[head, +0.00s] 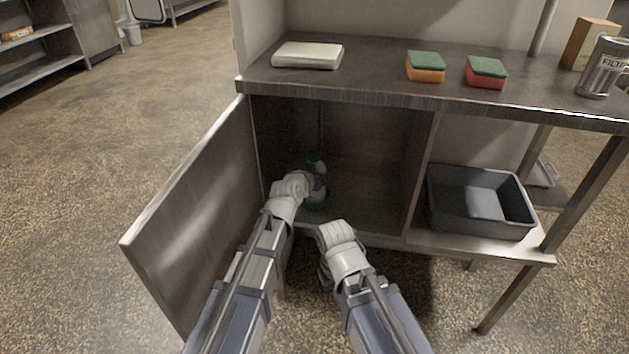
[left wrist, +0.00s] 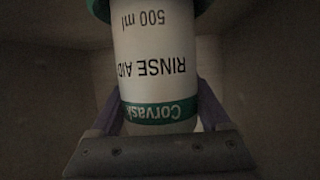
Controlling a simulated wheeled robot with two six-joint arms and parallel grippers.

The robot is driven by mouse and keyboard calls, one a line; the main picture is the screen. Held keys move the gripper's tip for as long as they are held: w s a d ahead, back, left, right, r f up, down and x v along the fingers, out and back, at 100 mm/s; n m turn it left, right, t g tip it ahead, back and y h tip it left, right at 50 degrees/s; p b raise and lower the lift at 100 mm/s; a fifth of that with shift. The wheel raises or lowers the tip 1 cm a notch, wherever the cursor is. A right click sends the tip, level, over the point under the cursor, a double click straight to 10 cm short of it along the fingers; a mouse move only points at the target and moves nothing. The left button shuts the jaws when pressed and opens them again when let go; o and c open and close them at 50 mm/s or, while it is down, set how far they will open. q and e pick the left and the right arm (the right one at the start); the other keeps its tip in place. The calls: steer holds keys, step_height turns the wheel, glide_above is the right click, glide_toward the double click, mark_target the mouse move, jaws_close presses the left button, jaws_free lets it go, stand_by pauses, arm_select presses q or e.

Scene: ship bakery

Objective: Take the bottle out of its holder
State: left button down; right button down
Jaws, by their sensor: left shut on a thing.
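The bottle (head: 317,168) is white with a green top and stands inside the open cabinet, partly hidden by my left gripper (head: 305,184). In the left wrist view the bottle (left wrist: 155,62) appears upside down, with a green-banded label reading RINSE AID, 500 ml. The left gripper's fingers are shut on its two sides. The green holder (head: 318,204) is on the cabinet floor under the bottle; its green rim (left wrist: 100,10) shows around the bottle's base at the top of the left wrist view.
The cabinet door (head: 190,215) stands open at the left, close to my left arm. A grey tub (head: 480,200) sits on the lower shelf.

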arm_select(q)
steer(key=shift+r, duration=0.1)
stand_by(0.4)
step_height(320, 180, up, 10)
steer(key=p, duration=1)
